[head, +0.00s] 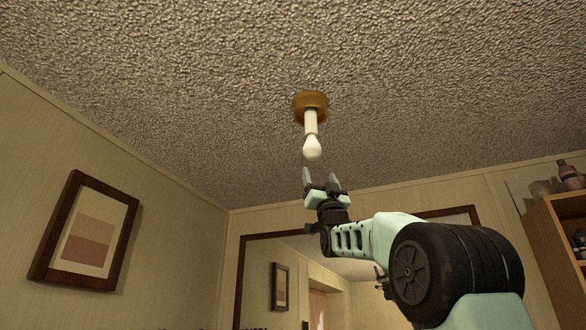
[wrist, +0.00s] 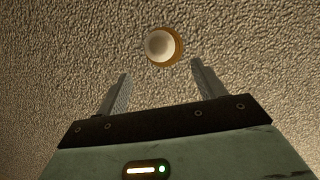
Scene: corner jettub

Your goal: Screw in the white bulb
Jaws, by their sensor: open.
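The white bulb (head: 312,148) hangs from a white socket (head: 311,122) under a brown round ceiling base (head: 310,105) in the head view. In the wrist view the bulb (wrist: 160,45) is seen from below, in front of the brown base (wrist: 179,50), beyond the fingertips and roughly between them. My gripper (head: 321,176) points up just below the bulb, open and empty, with a gap between its fingertips and the bulb. It also shows in the wrist view (wrist: 160,75), with its two fingers spread apart. How deep the bulb sits in the socket cannot be told.
The textured ceiling (head: 420,90) is clear around the fixture. A large dark-framed mirror (head: 340,270) is on the wall behind my arm. A framed picture (head: 86,232) hangs on the left wall. A wooden shelf (head: 553,235) with bottles stands at the right.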

